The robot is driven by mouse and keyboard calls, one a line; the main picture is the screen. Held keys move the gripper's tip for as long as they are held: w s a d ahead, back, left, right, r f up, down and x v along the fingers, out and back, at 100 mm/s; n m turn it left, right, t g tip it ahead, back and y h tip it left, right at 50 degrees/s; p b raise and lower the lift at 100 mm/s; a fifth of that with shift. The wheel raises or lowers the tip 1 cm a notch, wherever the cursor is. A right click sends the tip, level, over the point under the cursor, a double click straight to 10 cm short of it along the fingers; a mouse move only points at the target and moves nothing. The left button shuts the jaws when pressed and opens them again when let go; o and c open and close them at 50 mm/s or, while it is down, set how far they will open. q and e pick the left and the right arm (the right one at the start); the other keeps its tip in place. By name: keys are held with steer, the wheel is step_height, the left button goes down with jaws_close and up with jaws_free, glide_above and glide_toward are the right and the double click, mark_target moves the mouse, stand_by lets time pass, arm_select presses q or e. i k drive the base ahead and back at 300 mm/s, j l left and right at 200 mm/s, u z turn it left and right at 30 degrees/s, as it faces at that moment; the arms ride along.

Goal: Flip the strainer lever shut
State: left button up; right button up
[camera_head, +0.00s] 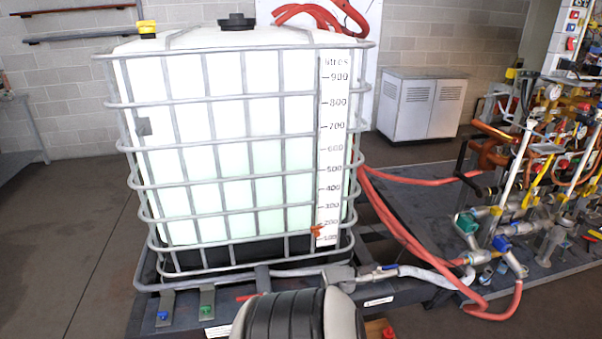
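I cannot tell for certain which part is the strainer lever. A grey metal pipe fitting (340,276) sits low at the tank's front right. A small blue lever (386,267) lies roughly along the pipe just right of that fitting. A red handle (247,296) shows low at the tank's front, left of the fitting. Other blue (500,243) and green (466,222) valve handles sit on the pipework at the right. Neither of my grippers is in view.
A caged white liquid tank (230,150) fills the middle. Red hoses (400,235) run from it to crowded pipework at right. A grey cabinet (420,105) stands behind. A dark ribbed rounded shape at the bottom edge hides part of the base. Floor at left is clear.

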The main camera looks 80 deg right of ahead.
mark_target(394, 265)
steer(key=z, duration=2.45)
steer(key=i+l+z, duration=0.25)
steer(key=z, duration=0.25)
steer(key=i+l+z, duration=0.15)
steer(key=i+z, duration=0.15)
steer(key=z, duration=0.2)
